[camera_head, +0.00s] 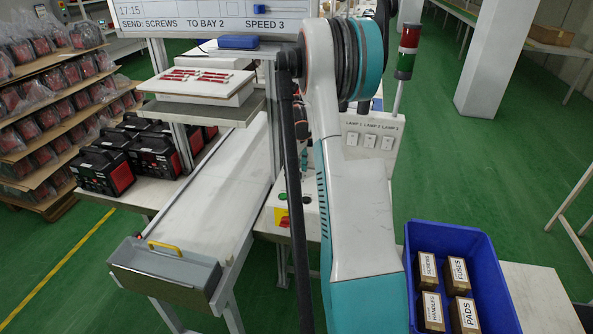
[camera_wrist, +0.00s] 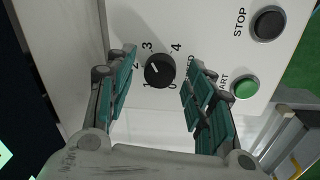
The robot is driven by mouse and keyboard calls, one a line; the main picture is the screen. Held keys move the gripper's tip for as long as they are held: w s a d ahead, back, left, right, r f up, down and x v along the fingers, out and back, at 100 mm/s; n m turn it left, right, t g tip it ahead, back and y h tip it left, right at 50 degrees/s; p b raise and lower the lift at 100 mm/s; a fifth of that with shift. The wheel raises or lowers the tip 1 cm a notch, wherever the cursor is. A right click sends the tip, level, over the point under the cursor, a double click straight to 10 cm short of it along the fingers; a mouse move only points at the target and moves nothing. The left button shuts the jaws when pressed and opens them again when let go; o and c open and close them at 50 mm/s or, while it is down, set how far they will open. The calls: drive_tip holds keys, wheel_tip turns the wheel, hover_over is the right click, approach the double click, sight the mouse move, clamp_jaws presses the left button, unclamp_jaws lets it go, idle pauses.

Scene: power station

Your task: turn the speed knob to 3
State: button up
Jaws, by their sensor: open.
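The speed knob (camera_wrist: 160,70) is a round black dial on a white panel (camera_wrist: 215,20) in the wrist view. Printed numbers from 0 to 4 ring it. Its short white mark points to the upper left, around the 2 to 3 side; the exact setting is hard to tell. My gripper (camera_wrist: 158,88) is open, with one teal-padded finger on each side of the knob and gaps between. Part of the SPEED label is hidden behind the right finger. In the head view my arm hides the knob and gripper. The board (camera_head: 215,17) there reads SPEED 3.
A green START button (camera_wrist: 244,86) is close to my right finger, with a black STOP button (camera_wrist: 268,24) beyond it. In the head view, a blue crate (camera_head: 502,282) of labelled boxes stands at right, and a metal bin (camera_head: 165,270) ends the chute.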

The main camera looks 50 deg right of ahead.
drive_tip(key=shift+a+r, duration=0.2)
drive_tip(key=shift+r, duration=3.55)
